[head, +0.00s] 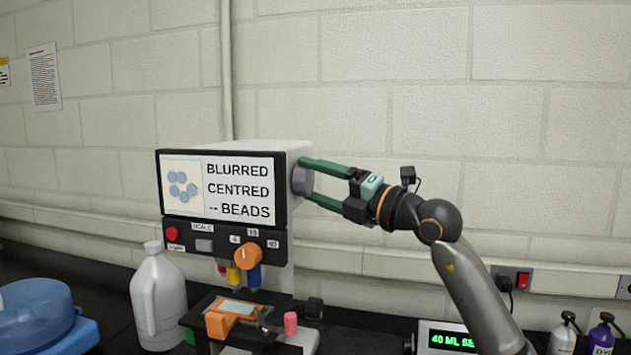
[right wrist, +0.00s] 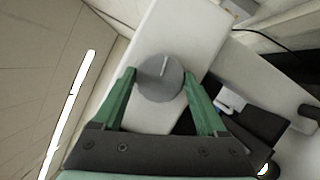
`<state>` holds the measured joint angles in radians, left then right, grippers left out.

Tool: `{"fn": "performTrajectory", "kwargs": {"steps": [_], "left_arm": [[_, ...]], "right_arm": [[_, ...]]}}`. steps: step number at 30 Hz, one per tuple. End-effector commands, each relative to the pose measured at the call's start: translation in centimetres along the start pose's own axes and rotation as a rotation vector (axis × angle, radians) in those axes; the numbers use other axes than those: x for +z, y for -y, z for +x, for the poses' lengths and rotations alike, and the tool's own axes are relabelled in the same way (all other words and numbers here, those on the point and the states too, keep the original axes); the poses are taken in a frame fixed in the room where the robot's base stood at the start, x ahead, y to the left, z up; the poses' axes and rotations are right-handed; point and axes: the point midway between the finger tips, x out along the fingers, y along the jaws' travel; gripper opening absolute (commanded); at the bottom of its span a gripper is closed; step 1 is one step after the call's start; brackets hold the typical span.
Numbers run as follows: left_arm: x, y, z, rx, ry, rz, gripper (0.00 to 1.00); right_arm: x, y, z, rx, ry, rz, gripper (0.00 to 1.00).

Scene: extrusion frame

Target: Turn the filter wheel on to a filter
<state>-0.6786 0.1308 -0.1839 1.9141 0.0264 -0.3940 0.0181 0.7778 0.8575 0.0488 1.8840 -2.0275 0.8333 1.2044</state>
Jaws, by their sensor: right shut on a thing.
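The microscope unit (head: 299,150) is a white box with a front screen (head: 238,188) reading "BLURRED", "CENTRED" and "-- BEADS" beside a picture of blue round blobs. A grey round knob (head: 302,179) sits on its right side; I take it to be the filter wheel. It also shows in the right wrist view (right wrist: 160,79), with a pale pointer line. My right gripper (head: 308,182) is shut on the knob, with a green finger on either side of it. Its fingers also show in the right wrist view (right wrist: 160,84). My left gripper is not in view.
Below the screen are a red button (head: 172,233), an orange knob (head: 248,256) and coloured objectives over the stage. A white jug (head: 158,298) stands left and a blue lidded container (head: 38,315) further left. A display box (head: 450,338) and bottles (head: 601,335) stand right.

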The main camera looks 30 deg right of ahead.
Motion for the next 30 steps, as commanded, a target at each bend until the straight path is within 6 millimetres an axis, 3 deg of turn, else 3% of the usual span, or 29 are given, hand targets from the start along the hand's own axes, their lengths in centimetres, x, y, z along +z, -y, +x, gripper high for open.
{"fn": "performTrajectory", "kwargs": {"steps": [12, 29, 30], "left_arm": [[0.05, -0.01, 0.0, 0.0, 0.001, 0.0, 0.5], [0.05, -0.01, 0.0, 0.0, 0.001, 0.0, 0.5], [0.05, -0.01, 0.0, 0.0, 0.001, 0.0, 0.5]], "right_arm": [[-0.06, -0.1, 0.04, -0.074, -0.002, 0.184, 0.19], [-0.08, -0.1, 0.03, -0.085, -0.004, 0.21, 0.19], [-0.08, -0.1, 0.04, -0.085, -0.004, 0.21, 0.78]]}}
